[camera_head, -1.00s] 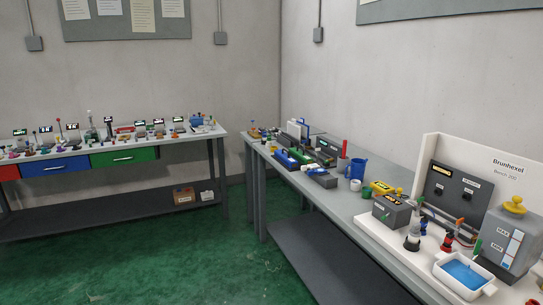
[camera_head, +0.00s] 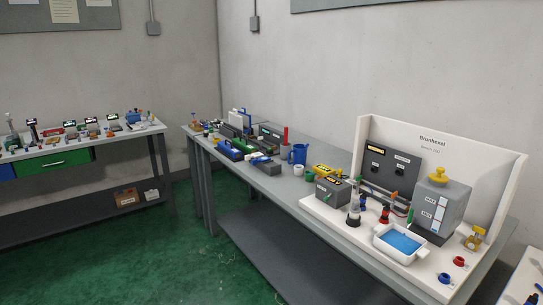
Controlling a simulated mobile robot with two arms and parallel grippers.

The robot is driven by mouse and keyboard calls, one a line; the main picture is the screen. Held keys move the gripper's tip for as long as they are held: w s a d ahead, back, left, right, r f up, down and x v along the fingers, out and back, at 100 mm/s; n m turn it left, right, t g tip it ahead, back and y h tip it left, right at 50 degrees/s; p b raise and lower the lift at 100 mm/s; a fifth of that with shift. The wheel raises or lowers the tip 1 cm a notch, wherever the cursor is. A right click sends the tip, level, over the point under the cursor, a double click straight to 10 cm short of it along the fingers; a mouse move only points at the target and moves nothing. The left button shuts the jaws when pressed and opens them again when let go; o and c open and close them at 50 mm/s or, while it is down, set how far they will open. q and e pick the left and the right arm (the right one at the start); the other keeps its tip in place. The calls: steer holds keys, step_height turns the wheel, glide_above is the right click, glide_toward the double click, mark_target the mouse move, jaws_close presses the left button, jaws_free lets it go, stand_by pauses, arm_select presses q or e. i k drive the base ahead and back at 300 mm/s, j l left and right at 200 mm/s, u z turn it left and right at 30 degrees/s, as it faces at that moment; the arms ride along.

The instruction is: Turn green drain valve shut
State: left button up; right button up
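The white-backed machine station (camera_head: 440,160) stands on the right bench. A small green upright part (camera_head: 410,216) shows beside the grey tank (camera_head: 452,205), behind the tray of blue liquid (camera_head: 400,241). Another small green part (camera_head: 327,198) is on the front of a dark grey box (camera_head: 332,188) at the station's left. Both are too small to tell which is the drain valve or how it is turned. Neither of my grippers is in view.
The right bench (camera_head: 285,187) holds a blue jug (camera_head: 299,154), a white cup (camera_head: 298,170) and a yellow device (camera_head: 324,172). Another bench (camera_head: 85,148) with small items stands at the left. Green floor (camera_head: 190,250) lies open between the benches.

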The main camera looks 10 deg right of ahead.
mark_target(411, 218)
steer(key=z, duration=1.5)
steer(key=j+z, duration=0.1)
steer(key=z, duration=0.35)
steer(key=i+j+z, duration=0.1)
steer(key=z, duration=0.35)
steer(key=j+z, duration=0.3)
steer(key=j, duration=0.3)
steer(key=j+z, duration=0.3)
steer(key=j, duration=0.3)
steer(key=k+j+z, duration=0.15)
steer(key=j+z, duration=0.15)
steer(key=j, duration=0.25)
